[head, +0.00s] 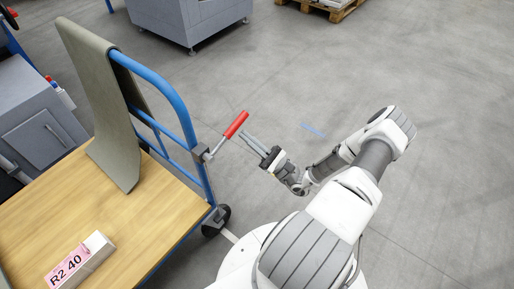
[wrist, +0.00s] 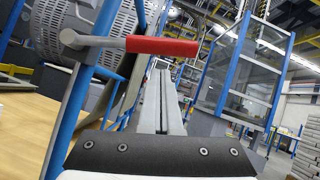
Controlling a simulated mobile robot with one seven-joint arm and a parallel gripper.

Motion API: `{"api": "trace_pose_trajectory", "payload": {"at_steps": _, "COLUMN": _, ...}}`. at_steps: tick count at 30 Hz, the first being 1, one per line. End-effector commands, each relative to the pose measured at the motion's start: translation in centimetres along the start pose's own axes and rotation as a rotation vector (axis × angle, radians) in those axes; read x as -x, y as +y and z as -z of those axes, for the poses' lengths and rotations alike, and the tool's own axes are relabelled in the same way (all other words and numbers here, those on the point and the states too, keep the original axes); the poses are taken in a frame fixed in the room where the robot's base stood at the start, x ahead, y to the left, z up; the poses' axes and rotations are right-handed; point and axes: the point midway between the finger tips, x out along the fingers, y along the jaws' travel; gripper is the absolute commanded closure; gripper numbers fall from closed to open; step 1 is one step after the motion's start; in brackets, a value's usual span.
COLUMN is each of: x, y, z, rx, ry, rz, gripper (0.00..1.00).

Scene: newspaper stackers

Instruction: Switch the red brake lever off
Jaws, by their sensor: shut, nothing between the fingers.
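The red brake lever (head: 235,125) has a red grip on a thin metal rod. It is fixed to the blue frame of a trolley (head: 168,95) and tilts up and to the right in the head view. In the wrist view the red grip (wrist: 162,46) lies crosswise just beyond the fingertips of my gripper (wrist: 161,75). I cannot tell whether the fingers touch the lever.
The trolley has a wooden deck (head: 150,215) with a grey-green sheet (head: 95,90) draped over its handle and a block labelled R2 40 (head: 80,260). Grey machines stand at the left and the top (head: 190,15). A pallet (head: 335,8) lies at the back. The floor at the right is clear.

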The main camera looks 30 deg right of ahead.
Motion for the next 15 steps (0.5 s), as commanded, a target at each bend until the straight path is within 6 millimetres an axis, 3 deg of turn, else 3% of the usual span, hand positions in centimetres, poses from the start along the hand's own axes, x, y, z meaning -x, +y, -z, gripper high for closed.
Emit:
{"api": "trace_pose_trajectory", "payload": {"at_steps": 6, "x": -1.14, "y": 0.01, "z": -1.14, "rx": 0.001, "ry": 0.000, "rz": -0.001, "gripper": 1.00}}
{"api": "trace_pose_trajectory", "payload": {"at_steps": 15, "x": -1.26, "y": 0.02, "z": -1.28, "rx": 0.000, "ry": 0.000, "rz": -0.001, "gripper": 1.00}}
